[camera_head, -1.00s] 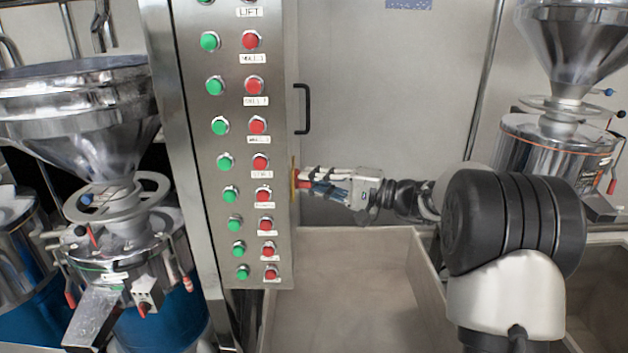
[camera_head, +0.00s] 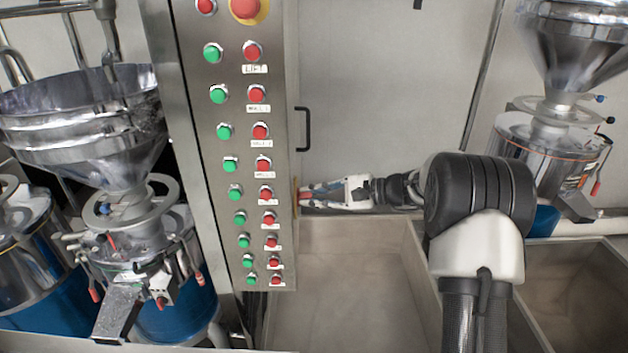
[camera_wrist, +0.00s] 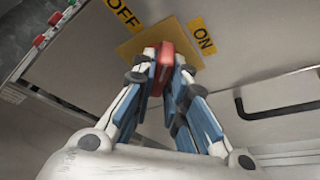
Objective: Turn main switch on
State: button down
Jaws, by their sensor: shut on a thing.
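The main switch is a red handle (camera_wrist: 165,62) on a yellow plate (camera_wrist: 140,45) in the wrist view. The plate carries an "OFF" label (camera_wrist: 122,12) at upper left and an "ON" label (camera_wrist: 203,38) at upper right. My gripper (camera_wrist: 163,66) is shut on the red handle, with a finger on each side of it. The handle points toward the gap between the two labels or a little toward OFF; its exact setting is hard to tell. In the head view my gripper (camera_head: 308,194) reaches the right side of the control cabinet (camera_head: 190,150).
The cabinet front has columns of green and red buttons (camera_head: 253,50) and a large red button (camera_head: 245,8). A black door handle (camera_head: 304,129) is above my gripper. Steel hoppers (camera_head: 90,120) stand at left and right (camera_head: 575,45). An open bin (camera_head: 340,280) lies below.

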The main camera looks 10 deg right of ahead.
jog(key=m+g+p, duration=0.1)
jog(key=m+p, duration=0.1)
jog(key=p, duration=0.1)
jog(key=m+g+p, duration=0.1)
jog(key=m+p, duration=0.1)
jog(key=p, duration=0.1)
jog(key=m+g+p, duration=0.1)
jog(key=g+p, duration=0.1)
jog(key=p, duration=0.2)
jog(key=shift+w+r+m, duration=0.2)
jog(key=shift+w+m, duration=0.1)
jog(key=shift+m, duration=0.1)
jog(key=c, duration=1.6)
grip_release()
jog(key=shift+d, duration=0.1)
jog(key=v, duration=1.2)
jog(key=shift+w, duration=0.15)
